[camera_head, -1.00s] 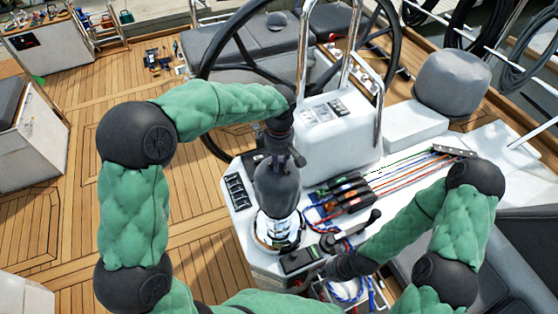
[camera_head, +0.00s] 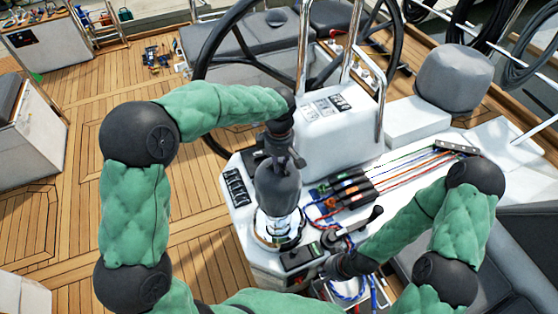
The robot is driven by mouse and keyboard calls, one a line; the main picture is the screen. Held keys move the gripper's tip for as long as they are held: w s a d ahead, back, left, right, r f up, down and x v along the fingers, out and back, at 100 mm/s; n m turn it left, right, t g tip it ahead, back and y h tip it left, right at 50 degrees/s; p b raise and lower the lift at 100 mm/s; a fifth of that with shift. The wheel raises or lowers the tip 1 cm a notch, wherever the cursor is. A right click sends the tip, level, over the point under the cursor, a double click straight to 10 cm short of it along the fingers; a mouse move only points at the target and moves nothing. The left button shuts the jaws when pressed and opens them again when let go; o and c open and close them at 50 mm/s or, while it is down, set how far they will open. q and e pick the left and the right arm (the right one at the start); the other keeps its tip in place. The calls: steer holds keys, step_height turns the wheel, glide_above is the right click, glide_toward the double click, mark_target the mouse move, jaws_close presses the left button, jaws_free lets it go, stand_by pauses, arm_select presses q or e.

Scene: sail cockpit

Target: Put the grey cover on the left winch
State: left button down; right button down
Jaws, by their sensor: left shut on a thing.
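The grey cover (camera_head: 277,190) is a soft dark-grey hood, held upright in my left gripper (camera_head: 283,160), which is shut on its top. The cover is over the chrome left winch (camera_head: 280,222). The lower part of the winch and its round base show below the cover's rim, so the cover is not down at the base. Whether the rim touches the winch is hard to tell. My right gripper (camera_head: 343,266) is low beside the console, right of the winch. Its fingers are too dark and small to read.
A black-handled winch handle (camera_head: 368,222) and rope clutches (camera_head: 350,190) with coloured lines lie right of the winch. A switch panel (camera_head: 237,186) is to its left. The steering wheel (camera_head: 205,65) and white pedestal (camera_head: 335,140) stand behind. A grey-covered shape (camera_head: 453,80) sits at right.

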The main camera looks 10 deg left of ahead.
arm_select(q)
steer(key=shift+f, duration=0.55)
steer(key=shift+f+b, duration=0.1)
steer(key=shift+b, duration=0.25)
steer(key=shift+f+b, duration=2.1)
steer(key=shift+f, duration=0.95)
steer(key=shift+f+b, duration=2.95)
steer(key=shift+f, duration=1.15)
steer(key=c, duration=0.6)
jaws_free()
